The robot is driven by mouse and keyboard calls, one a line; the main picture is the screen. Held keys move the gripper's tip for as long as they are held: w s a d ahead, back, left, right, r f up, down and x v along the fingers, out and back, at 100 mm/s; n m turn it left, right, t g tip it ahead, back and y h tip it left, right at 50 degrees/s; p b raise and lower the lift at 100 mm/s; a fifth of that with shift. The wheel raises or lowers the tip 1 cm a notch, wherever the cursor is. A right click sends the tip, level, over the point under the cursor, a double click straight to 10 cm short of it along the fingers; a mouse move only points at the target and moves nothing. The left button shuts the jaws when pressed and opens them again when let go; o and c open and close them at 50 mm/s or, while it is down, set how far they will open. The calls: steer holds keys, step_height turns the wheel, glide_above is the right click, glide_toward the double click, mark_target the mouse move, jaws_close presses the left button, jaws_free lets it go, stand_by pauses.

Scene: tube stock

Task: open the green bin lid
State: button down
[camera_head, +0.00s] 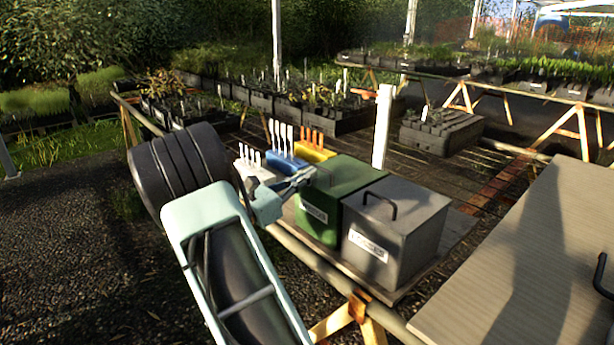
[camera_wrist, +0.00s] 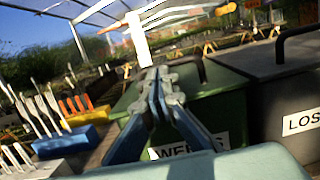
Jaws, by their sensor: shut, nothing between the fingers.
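The green bin (camera_head: 318,228) stands on the slatted bench, with its lid (camera_head: 352,174) lying flat and closed on top. In the wrist view the bin front (camera_wrist: 232,108) carries a white label, partly covered by my fingers. My gripper (camera_head: 308,174) is over the left part of the lid; in the wrist view its fingertips (camera_wrist: 160,74) are together and empty. A dark handle (camera_wrist: 201,68) on the lid shows just behind and right of the fingertips. Whether the fingers touch the handle or lid, I cannot tell.
A grey bin (camera_head: 410,240) with a black handle stands close against the green bin's right side. Blue (camera_head: 283,164), yellow (camera_head: 314,155) and white holders with upright sticks stand to the left. A white post (camera_head: 382,128) rises behind. A ribbed tabletop (camera_head: 530,260) is at right.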

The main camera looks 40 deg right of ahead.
steer(key=shift+d+r+y+p, duration=0.1)
steer(key=shift+r+y+p, duration=0.3)
steer(key=shift+r+p, duration=0.65)
steer(key=r+p, duration=0.1)
steer(key=p, duration=0.1)
steer(key=r+y+p, duration=0.1)
steer(key=r+p, duration=0.1)
steer(key=p, duration=0.1)
steer(key=shift+d, duration=0.35)
steer(key=w+d+r+y+p, duration=0.1)
steer(key=d+r+y+p, duration=0.4)
steer(key=d+r+p, duration=0.7)
steer(key=d+p, duration=0.1)
steer(key=p, duration=0.7)
steer(key=shift+d+r+g+y, duration=0.15)
steer(key=shift+r+g+y, duration=0.15)
steer(key=shift+r+y, duration=0.1)
steer(key=shift+f, duration=0.1)
